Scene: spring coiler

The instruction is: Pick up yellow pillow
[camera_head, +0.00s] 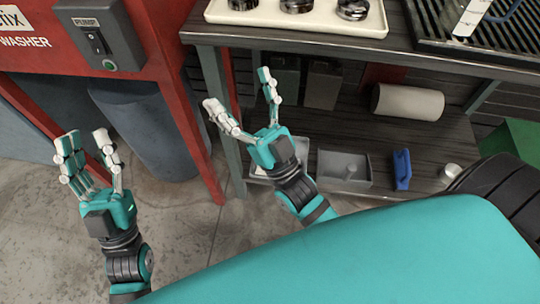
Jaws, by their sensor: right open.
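No yellow pillow shows in the head view. My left gripper (87,138) is at the left, its fingers pointing up and parted, with nothing between them. It is in front of the red washer frame and above the concrete floor. My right gripper (239,90) is open and empty, its fingers spread wide. It is in front of the left end of the dark workbench, below the bench top.
A dark bench (400,50) holds a white tray (335,23) of round parts and a black rack (480,35). Its lower shelf has a paper roll (408,102), a grey bin (343,170) and a blue object (402,169). A grey barrel (150,130) stands beside the red washer frame (178,75).

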